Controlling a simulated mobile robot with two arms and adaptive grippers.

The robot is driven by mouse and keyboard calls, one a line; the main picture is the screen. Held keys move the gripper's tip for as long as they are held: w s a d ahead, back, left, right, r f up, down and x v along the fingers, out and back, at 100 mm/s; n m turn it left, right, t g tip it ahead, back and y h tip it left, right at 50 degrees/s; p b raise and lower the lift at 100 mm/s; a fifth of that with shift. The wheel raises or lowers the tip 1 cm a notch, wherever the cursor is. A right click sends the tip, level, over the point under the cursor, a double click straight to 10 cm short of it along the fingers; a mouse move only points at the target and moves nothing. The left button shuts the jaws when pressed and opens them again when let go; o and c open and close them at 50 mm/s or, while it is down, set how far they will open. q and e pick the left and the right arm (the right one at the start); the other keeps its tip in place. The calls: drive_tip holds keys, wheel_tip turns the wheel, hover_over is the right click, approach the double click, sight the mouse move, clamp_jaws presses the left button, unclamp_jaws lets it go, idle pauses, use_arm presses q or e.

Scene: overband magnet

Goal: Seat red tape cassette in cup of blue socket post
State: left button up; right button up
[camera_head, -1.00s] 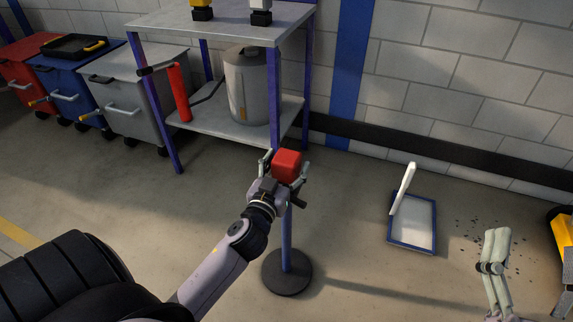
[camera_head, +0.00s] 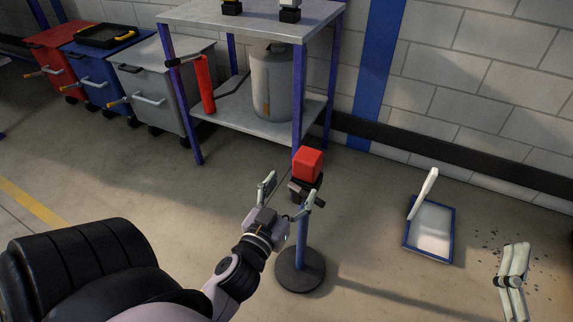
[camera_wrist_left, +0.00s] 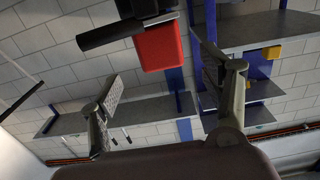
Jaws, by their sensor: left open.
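The red tape cassette (camera_head: 308,164) sits on the black cup (camera_head: 304,188) at the top of the blue socket post (camera_head: 301,240). How deep it sits in the cup cannot be told. The post stands upright on a round dark base. My left gripper (camera_head: 290,195) is open and empty, below and left of the cassette and apart from it. In the left wrist view, which looks upside down, the cassette (camera_wrist_left: 160,47) and black cup (camera_wrist_left: 138,8) lie beyond the spread fingers (camera_wrist_left: 170,88).
A grey shelf table (camera_head: 250,122) with a metal drum (camera_head: 273,85) and red cylinder (camera_head: 205,85) stands behind the post. Red, blue and grey bins stand at the back left.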

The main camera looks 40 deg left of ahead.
use_arm(q)
drive_tip(key=d+r+m+t+h, duration=0.5)
drive_tip(key=d+r+h, duration=0.5)
drive_tip(key=d+r, duration=0.6)
drive_tip(key=shift+s+d+r+m, duration=0.3)
drive_tip(key=shift+s+d+r, duration=0.1)
drive_tip(key=shift+d, duration=0.15)
drive_tip(key=shift+w, duration=0.1)
